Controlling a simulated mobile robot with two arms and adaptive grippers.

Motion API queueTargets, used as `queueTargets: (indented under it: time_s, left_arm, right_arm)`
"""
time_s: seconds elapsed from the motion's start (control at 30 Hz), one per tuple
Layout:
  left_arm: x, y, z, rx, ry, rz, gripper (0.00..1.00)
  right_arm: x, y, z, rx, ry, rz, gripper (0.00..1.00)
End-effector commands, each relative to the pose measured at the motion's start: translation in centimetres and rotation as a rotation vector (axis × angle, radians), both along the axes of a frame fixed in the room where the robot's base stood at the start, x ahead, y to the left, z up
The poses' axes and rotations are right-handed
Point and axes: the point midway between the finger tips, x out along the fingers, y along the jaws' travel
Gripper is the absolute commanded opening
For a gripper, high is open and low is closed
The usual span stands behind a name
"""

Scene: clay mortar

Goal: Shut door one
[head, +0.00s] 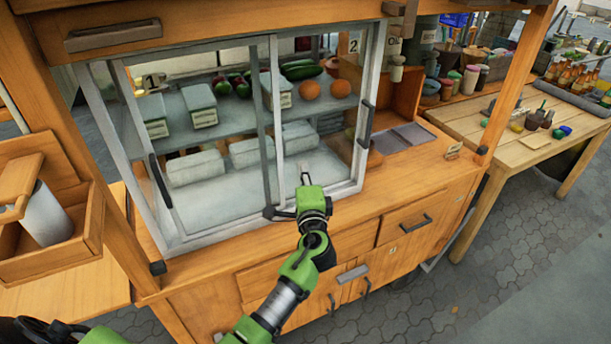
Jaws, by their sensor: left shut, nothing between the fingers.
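A glass-fronted display case (375,70) with a pale frame stands on the wooden cart. Door one is the left glass pane, marked "1" (152,82), with a dark upright handle (160,181) near its left edge. A slim gap or double frame shows along that left side; I cannot tell how far the door stands open. The pane marked "2" (354,45) has its handle (367,122) at the right. My left gripper (305,176) is shut and empty, low in front of the right pane, away from door one's handle. My right gripper is not in view.
Boxes, fruit and rolls sit on shelves behind the glass. A wooden counter ledge (400,190) runs below, with drawers and cupboards under it. A wooden caddy (65,240) hangs at the left. A side table (560,140) with bottles stands at the right.

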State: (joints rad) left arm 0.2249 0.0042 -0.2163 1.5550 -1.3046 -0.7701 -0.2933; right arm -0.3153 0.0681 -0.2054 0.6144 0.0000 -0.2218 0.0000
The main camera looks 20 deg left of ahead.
Motion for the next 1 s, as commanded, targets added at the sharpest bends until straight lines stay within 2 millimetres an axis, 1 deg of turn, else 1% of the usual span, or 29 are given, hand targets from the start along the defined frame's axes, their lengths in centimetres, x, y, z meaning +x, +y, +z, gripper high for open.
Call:
queueTargets:
  time_s: [0.03, 0.1, 0.2, 0.23, 0.3, 0.43, 0.57, 0.73, 0.9, 1.0]
  left_arm:
    - [1.1, 0.6, 0.4, 0.003, 0.001, 0.001, 0.0]
    - [2.3, 1.3, 0.3, 0.003, 0.001, 0.001, 0.0]
    - [3.5, 2.3, 0.4, 0.003, 0.002, 0.002, 0.0]
    - [2.7, 2.7, 0.4, 0.003, 0.005, 0.002, 0.0]
    - [1.8, 3.3, 0.3, 0.001, 0.004, 0.001, 0.0]
    - [0.8, 4.1, 0.2, 0.0, 0.002, -0.001, 0.0]
    - [0.3, 4.5, 0.1, 0.0, 0.001, -0.001, 0.0]
    - [0.3, 4.5, 0.0, 0.0, 0.0, -0.001, 0.0]
    - [0.2, 4.6, -0.1, 0.0, 0.001, 0.0, 0.0]
    - [-0.7, 5.5, -0.1, 0.0, 0.002, 0.002, 0.0]
  right_arm:
    - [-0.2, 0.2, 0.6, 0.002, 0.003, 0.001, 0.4]
    - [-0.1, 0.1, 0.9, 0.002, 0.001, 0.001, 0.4]
    - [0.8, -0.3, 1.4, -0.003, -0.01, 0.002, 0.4]
    - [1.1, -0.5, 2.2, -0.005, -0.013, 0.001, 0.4]
    - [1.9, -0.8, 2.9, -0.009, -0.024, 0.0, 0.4]
    - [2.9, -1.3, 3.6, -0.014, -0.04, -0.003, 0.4]
    - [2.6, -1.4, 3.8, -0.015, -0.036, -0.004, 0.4]
    - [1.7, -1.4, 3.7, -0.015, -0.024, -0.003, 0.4]
    - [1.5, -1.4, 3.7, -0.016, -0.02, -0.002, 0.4]
    - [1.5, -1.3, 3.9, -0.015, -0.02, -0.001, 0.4]
